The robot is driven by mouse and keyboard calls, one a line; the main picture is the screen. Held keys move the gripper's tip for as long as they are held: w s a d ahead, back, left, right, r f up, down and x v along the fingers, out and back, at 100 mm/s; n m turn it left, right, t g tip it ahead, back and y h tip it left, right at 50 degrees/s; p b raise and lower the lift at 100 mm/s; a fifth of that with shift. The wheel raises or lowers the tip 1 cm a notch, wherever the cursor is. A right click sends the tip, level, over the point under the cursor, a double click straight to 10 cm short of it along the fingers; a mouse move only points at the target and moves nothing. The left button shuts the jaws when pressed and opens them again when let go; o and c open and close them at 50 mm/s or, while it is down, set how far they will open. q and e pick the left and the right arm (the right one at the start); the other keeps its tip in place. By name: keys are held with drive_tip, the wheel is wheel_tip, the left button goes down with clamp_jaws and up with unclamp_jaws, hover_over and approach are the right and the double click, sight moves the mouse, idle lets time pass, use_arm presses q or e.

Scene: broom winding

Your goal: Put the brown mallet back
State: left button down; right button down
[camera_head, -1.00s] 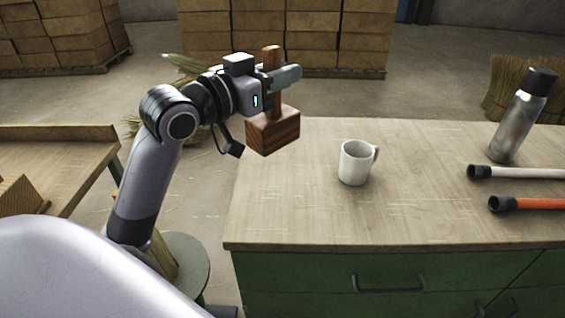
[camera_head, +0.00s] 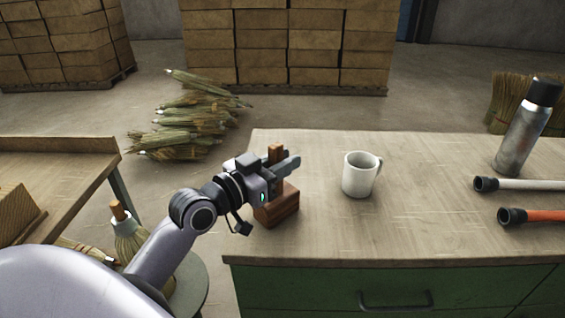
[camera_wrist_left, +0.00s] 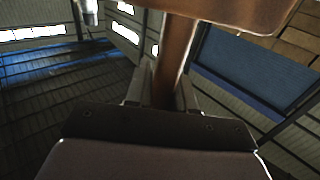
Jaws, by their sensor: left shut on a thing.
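The brown mallet (camera_head: 277,206) is upright, head down and handle up, at the left end of the green-fronted workbench (camera_head: 420,225). My left gripper (camera_head: 279,163) is shut on its handle. The mallet head is at or just above the bench top; I cannot tell whether it touches. In the left wrist view the wooden handle (camera_wrist_left: 174,62) runs between the fingers. My right gripper is not in view.
A white mug (camera_head: 359,175) stands just right of the mallet. A steel flask (camera_head: 523,130) and white (camera_head: 525,185) and orange (camera_head: 540,216) handles are at the right. Broom bundles (camera_head: 190,120) lie on the floor behind. The bench middle is clear.

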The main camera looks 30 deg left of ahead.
use_arm(q)
drive_tip(key=c, duration=1.4)
unclamp_jaws()
drive_tip(key=shift+f, duration=0.2)
drive_tip(key=o, duration=0.4)
drive_tip(key=shift+o, duration=0.2)
drive_tip(key=shift+r, duration=0.1)
drive_tip(key=shift+r, duration=0.15)
drive_tip(key=b+v, duration=0.2)
drive_tip(key=v, duration=1)
